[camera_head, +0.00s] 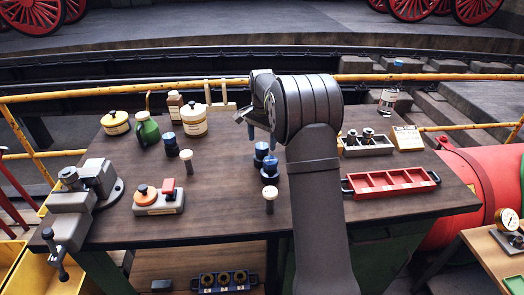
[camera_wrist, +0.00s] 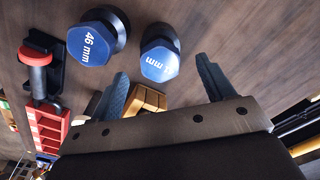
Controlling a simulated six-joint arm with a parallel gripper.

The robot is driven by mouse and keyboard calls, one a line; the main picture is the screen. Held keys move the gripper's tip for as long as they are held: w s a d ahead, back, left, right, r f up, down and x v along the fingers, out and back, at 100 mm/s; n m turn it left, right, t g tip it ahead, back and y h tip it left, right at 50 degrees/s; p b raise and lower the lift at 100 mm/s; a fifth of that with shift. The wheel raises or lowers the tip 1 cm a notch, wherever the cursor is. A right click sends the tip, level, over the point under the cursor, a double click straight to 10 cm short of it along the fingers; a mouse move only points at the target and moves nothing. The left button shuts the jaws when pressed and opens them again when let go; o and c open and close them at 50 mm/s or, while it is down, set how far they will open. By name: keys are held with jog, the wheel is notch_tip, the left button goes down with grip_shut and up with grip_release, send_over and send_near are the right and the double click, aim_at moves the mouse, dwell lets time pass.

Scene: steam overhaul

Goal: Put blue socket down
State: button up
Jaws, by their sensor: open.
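Two blue-topped dark sockets stand on the workbench (camera_head: 225,208) below my gripper (camera_head: 262,130): a rear blue socket (camera_head: 261,152) and a front blue socket (camera_head: 270,168). In the wrist view, one blue hexagonal top marked "46 mm" (camera_wrist: 90,42) is at upper left. The other blue top, its number hard to read (camera_wrist: 159,65), lies just beyond the gap between my fingers. My gripper is open, with its two fingers (camera_wrist: 165,87) wide apart and nothing between them. Both sockets look upright and clear of the fingers.
A red tray (camera_head: 390,194) with compartments lies to the right. A white-topped piece (camera_head: 269,193) stands in front of the sockets. The bench's front middle is clear.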

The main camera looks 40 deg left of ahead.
aim_at(261, 151)
notch_tip(261, 151, up, 4)
jog(key=shift+r, duration=0.4)
jog(key=shift+c, duration=0.6)
jog(key=shift+s+f, duration=0.3)
jog(key=shift+s, duration=0.05)
jog(key=s+a+f+m+t+h, duration=0.2)
jog(key=s+t, duration=0.4)
jog(key=s, duration=0.1)
jog(key=s+a+f+m+t+h, duration=0.1)
jog(key=s+a+m+t+h, duration=0.15)
jog(key=s+t, duration=0.5)
jog(key=shift+n+g, duration=0.35)
jog(key=shift+n, duration=0.1)
jog(key=x, duration=1.7)
jog(key=shift+a+f, duration=0.25)
jog(key=shift+a, duration=0.1)
grip_shut()
jog(key=shift+r, duration=0.1)
